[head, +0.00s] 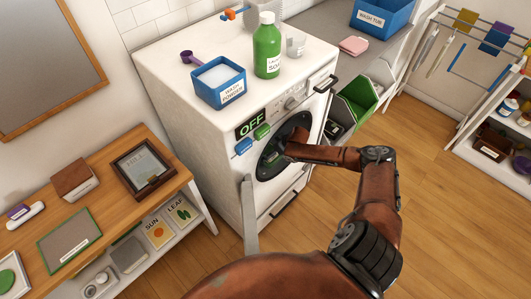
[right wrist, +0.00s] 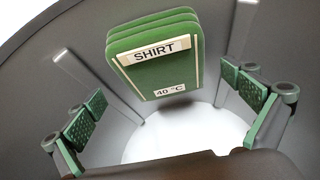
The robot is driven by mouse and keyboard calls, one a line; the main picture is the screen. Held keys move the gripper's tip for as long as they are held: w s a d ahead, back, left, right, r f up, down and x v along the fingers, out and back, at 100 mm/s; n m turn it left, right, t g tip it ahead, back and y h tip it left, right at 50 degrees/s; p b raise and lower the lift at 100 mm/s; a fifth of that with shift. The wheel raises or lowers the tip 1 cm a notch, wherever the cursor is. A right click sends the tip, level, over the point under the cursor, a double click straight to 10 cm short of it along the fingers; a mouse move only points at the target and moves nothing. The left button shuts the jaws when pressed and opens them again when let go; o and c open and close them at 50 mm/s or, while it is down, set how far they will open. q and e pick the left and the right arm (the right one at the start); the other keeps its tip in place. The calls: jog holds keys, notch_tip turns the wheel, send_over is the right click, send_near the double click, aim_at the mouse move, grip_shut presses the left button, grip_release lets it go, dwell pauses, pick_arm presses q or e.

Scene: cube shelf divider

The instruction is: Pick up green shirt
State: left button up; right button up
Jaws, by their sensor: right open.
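The green shirt (right wrist: 152,72) is a folded, layered block with labels reading "SHIRT" and "40 °C". In the right wrist view it is inside the grey drum, near the top middle. My right gripper (right wrist: 163,92) is open, with its green-padded fingers spread to the left and right of the shirt. Neither finger visibly touches it. In the head view my right arm reaches into the round door opening of the white washing machine (head: 185,118), and the gripper is mostly hidden in the dark drum (head: 268,164). My left gripper is not in view.
The open washer door (head: 249,218) stands edge-on left of the opening. A blue wash powder box (head: 219,86) and a green bottle (head: 267,48) stand on top. A green-lined bin (head: 358,98) is right of the machine. A wooden shelf (head: 125,218) is at left.

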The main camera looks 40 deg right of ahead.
aim_at(267, 151)
jog(key=b+x, duration=0.1)
jog(key=x, duration=0.1)
jog(key=b+x, duration=0.1)
jog(key=x, duration=0.2)
jog(key=shift+w+a+r, duration=0.2)
jog(key=shift+w+a, duration=0.05)
jog(key=shift+w, duration=0.1)
jog(key=shift+w+f, duration=0.2)
jog(key=shift+f, duration=0.15)
jog(key=shift+d, duration=0.1)
jog(key=shift+c, duration=1.4)
jog(key=c, duration=0.3)
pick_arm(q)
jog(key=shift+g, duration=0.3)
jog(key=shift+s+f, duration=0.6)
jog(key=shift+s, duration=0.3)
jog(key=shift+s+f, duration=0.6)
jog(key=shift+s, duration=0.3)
pick_arm(e)
jog(key=c, duration=0.6)
